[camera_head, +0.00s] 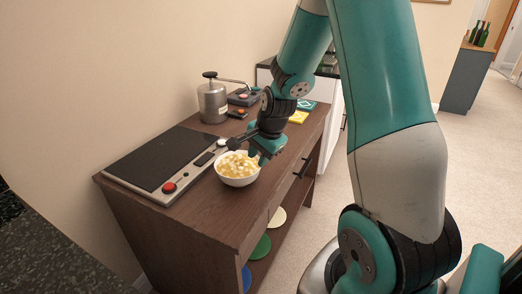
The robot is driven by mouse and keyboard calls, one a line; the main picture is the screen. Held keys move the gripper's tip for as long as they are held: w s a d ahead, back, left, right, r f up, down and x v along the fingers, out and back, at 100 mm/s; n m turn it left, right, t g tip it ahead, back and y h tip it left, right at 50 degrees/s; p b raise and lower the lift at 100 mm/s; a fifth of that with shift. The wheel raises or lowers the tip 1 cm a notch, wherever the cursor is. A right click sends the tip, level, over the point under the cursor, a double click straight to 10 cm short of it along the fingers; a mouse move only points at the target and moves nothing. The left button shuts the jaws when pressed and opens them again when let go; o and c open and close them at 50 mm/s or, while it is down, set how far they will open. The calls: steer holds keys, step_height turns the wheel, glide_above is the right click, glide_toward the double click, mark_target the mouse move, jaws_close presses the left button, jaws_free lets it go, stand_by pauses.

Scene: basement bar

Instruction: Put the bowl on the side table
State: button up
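A white bowl (238,181) with pale yellow and white pieces in it stands upright on a brown wooden cabinet (193,213), near its front edge. My gripper (251,151) is at the far upper rim of the bowl, pointing down from behind it. The fingers overlap the rim in this view. I cannot tell whether they touch the bowl or how far apart they are. The frame does not make clear which piece of furniture is the side table.
A flat dark appliance with a red knob (169,187) lies left of the bowl. A grey cabinet (465,80) holds green bottles (479,36). Carpet lies open at right.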

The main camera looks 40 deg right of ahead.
steer(key=s+a+r+n+g+y, duration=0.1)
steer(key=s+a+r+n, duration=0.25)
steer(key=a, duration=0.35)
steer(key=s+a+r+n+y, duration=0.1)
steer(key=s+a+r+n, duration=0.1)
steer(key=a+r+n, duration=0.3)
steer(key=s+a+r+n+g+y, duration=0.1)
steer(key=s+a+r+n, duration=0.15)
steer(key=a+n, duration=0.4)
steer(key=s+a+r+n+g+p, duration=0.1)
steer(key=s+a+r+n, duration=0.3)
steer(key=s+a+n, duration=0.5)
steer(key=shift+s+r+g+y, duration=0.35)
steer(key=shift+s+g+y, duration=0.05)
steer(key=shift+s, duration=1.35)
